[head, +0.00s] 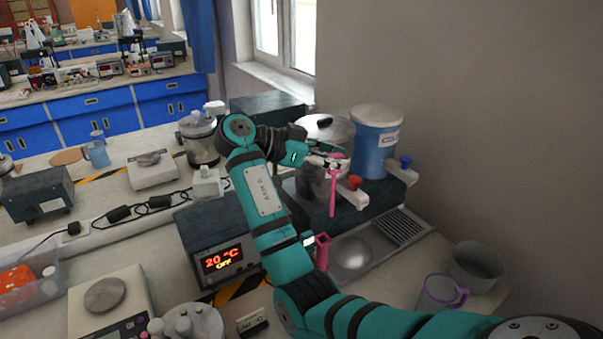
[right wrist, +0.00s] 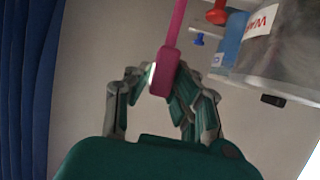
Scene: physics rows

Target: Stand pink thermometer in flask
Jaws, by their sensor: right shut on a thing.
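My right gripper (head: 330,161) is shut on the upper end of the pink thermometer (head: 333,198), which hangs down nearly upright above the counter, in front of the metal urn. In the right wrist view the gripper (right wrist: 163,82) closes around the thermometer's thick end, and the pink stem (right wrist: 176,35) runs to the top edge. A small upright pink vessel (head: 322,252) stands below, beside the temperature unit; I cannot tell whether it is the flask. My left gripper is out of view.
A metal urn (head: 325,132) and a blue urn (head: 376,140) with taps stand behind the gripper. A temperature unit (head: 215,238) sits left of the arm. A purple-handled mug (head: 437,292) and a grey bowl (head: 476,267) are at right.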

